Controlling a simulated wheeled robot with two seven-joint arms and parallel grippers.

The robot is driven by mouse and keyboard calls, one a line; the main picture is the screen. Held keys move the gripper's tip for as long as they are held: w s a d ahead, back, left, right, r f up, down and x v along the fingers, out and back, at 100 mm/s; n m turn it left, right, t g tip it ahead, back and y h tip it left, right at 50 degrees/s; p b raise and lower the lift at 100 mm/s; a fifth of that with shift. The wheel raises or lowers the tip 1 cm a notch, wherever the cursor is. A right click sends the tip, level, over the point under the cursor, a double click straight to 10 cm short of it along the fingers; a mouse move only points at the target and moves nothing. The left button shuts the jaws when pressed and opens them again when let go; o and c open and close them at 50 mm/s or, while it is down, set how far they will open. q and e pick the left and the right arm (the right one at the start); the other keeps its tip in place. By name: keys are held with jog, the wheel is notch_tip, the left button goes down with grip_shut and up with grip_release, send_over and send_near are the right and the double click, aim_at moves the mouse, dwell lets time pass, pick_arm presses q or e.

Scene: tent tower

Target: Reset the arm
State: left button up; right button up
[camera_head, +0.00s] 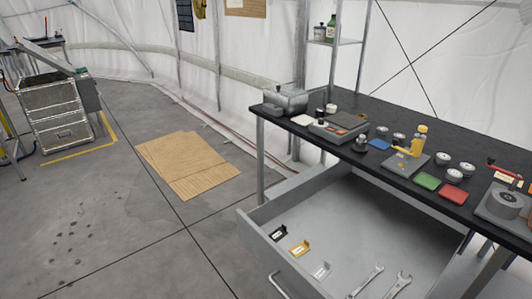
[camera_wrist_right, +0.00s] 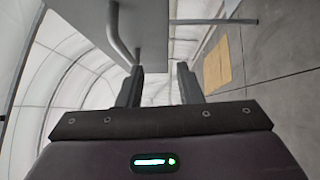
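My right gripper (camera_wrist_right: 160,75) shows in the right wrist view with its two dark fingers apart and nothing held between them. The drawer handle (camera_wrist_right: 120,40), a bent metal bar, is in front of the left finger in that view; I cannot tell whether they touch. The handle also shows at the bottom of the head view (camera_head: 281,285). The grey drawer (camera_head: 262,243) under the black-topped table (camera_head: 388,106) is pulled open. Neither of my grippers shows in the head view, and my left gripper is in no view.
The drawer holds several small clips (camera_head: 300,248) and two wrenches (camera_head: 399,285). The tabletop carries a metal box (camera_head: 286,101), a green pad (camera_head: 428,181), a red pad (camera_head: 453,192) and several small items. Cardboard (camera_head: 188,163) lies on clear floor; a metal case (camera_head: 55,113) stands left.

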jog(key=s+d+f+m+g, duration=0.2)
jog(key=s+d+f+g, duration=0.1)
jog(key=f, duration=0.5)
jog(key=s+d+f+m+g+y, duration=0.1)
jog(key=s+d+f+m+g, duration=0.15)
jog(key=f, duration=0.45)
jog(key=s+d+f+m+g, duration=0.1)
jog(key=s+d+f+g, duration=0.15)
jog(key=f, duration=0.55)
jog(key=s+d+f+m+g, duration=0.3)
jog(key=s+f, duration=0.1)
jog(key=s, duration=0.4)
jog(key=s+d+f+m+g, duration=0.3)
jog(key=s+d+f, duration=0.1)
jog(key=s, duration=0.4)
jog(key=s+d+f+m+g, duration=0.3)
jog(key=s+f, duration=0.2)
jog(key=s, duration=0.3)
jog(key=shift+s+d+f+m+y, duration=0.25)
jog(key=shift+s+d+m+y, duration=0.05)
jog(key=shift+s+m, duration=0.1)
